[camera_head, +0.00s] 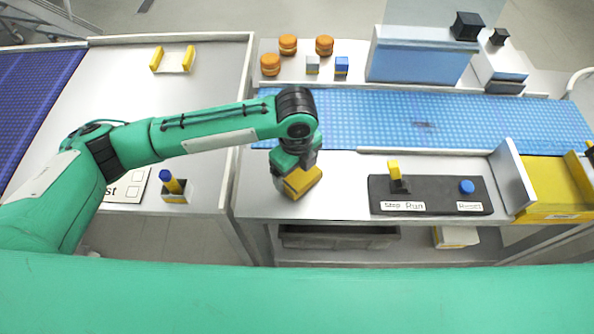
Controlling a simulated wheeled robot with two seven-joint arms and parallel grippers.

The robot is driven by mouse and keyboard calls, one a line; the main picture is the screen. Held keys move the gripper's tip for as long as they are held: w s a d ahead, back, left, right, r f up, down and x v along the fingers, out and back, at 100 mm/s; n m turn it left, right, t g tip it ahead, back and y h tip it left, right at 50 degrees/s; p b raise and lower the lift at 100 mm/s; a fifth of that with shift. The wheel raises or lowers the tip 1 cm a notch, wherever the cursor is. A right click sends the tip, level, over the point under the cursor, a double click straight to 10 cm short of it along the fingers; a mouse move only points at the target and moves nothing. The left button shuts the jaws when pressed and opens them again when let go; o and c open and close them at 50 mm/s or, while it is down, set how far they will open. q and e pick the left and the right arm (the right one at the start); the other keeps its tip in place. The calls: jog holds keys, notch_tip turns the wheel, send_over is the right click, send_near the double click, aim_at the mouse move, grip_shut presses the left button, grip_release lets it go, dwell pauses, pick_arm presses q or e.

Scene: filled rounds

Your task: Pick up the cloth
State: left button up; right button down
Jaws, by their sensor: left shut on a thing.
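The cloth (305,184) looks like a small folded yellow bundle at the left end of the white table's front strip. My left gripper (293,172) reaches down over it from above and is shut on it. The gripper hides the upper part of the cloth. I cannot tell whether the cloth touches the tabletop. My right gripper is not in view.
A black control panel (430,207) with a yellow lever and blue button lies to the right. A blue conveyor belt (400,125) runs behind. Orange round pieces (288,45) and small blocks stand beyond it. A yellow bin (555,185) is at far right.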

aim_at(296, 172)
pick_arm(q)
notch_tip(296, 172, up, 19)
jog(key=b, duration=0.2)
